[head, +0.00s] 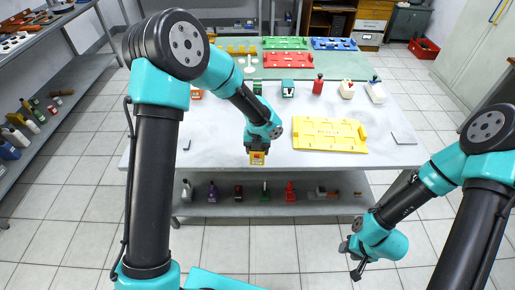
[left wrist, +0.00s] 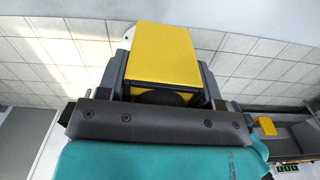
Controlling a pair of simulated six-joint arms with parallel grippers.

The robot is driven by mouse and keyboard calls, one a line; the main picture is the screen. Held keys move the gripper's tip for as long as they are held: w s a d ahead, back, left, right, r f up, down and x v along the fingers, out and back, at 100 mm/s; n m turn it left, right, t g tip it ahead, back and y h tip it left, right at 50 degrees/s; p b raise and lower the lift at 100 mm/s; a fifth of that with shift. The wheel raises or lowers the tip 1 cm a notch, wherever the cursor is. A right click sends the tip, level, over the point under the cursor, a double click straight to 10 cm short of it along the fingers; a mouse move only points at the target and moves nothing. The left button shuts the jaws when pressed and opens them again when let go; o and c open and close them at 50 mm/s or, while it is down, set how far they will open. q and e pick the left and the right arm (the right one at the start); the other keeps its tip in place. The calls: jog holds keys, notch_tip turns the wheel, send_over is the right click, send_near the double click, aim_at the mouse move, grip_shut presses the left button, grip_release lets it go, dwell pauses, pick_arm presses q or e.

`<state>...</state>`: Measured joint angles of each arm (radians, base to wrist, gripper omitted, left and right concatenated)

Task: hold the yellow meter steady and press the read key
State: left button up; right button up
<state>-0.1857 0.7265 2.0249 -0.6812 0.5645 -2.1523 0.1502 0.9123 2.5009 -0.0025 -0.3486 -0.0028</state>
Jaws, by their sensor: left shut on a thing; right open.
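The yellow meter (head: 257,158) is in my left gripper (head: 257,149), at the front edge of the white table in the head view. In the left wrist view the yellow meter (left wrist: 162,55) sits between the two dark fingers of my left gripper (left wrist: 165,75), which are shut on it. Its read key cannot be made out. My right gripper (head: 356,262) is open and empty, low at the right, over the floor in front of the table and well apart from the meter.
The white table (head: 225,130) holds a yellow tray (head: 329,134) right of the meter. Behind it stand a red bottle (head: 318,85), a teal block (head: 287,88) and green, red and blue trays at the back. A shelf with several bottles runs below. The floor in front is clear.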

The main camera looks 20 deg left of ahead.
pick_arm(q)
jog(key=shift+w, duration=0.1)
jog(key=shift+w+a+f, duration=0.7)
jog(key=shift+w+a, duration=0.05)
jog(key=shift+w, duration=1.8)
jog(key=shift+w+a+f, duration=0.75)
jog(key=shift+w, duration=1.75)
jog(key=shift+w+a+f, duration=0.7)
jog(key=shift+w+a, duration=0.05)
jog(key=shift+w, duration=1.8)
jog(key=shift+f, duration=0.35)
pick_arm(e)
jog(key=shift+c, duration=0.4)
grip_shut()
pick_arm(q)
jog(key=shift+s+f, duration=0.1)
